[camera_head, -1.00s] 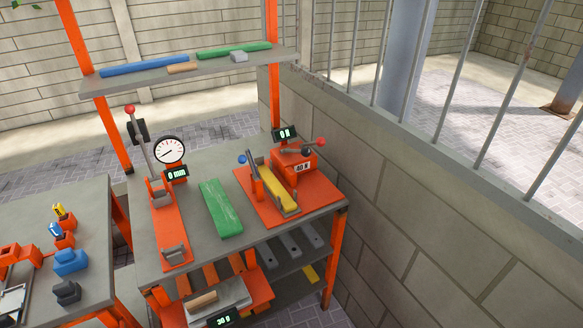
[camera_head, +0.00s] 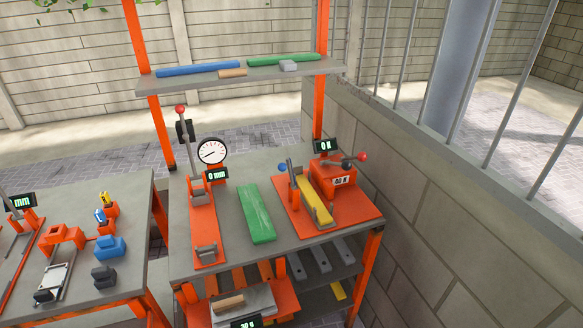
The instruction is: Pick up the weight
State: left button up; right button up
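No thing here is plainly marked as the weight. A dark grey block (camera_head: 104,276) sits on the left table, in front of a blue block (camera_head: 110,247). I cannot tell which of them is the weight. Neither of my grippers shows in the head view.
The workbench (camera_head: 232,264) carries an orange dial gauge stand (camera_head: 203,232), a green plank (camera_head: 256,213) and an orange press (camera_head: 330,207) holding a yellow plank. A scale (camera_head: 245,308) with a wooden piece stands below. A block wall rises at right.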

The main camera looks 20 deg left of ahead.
aim_at(107, 247)
jog(key=u, duration=2)
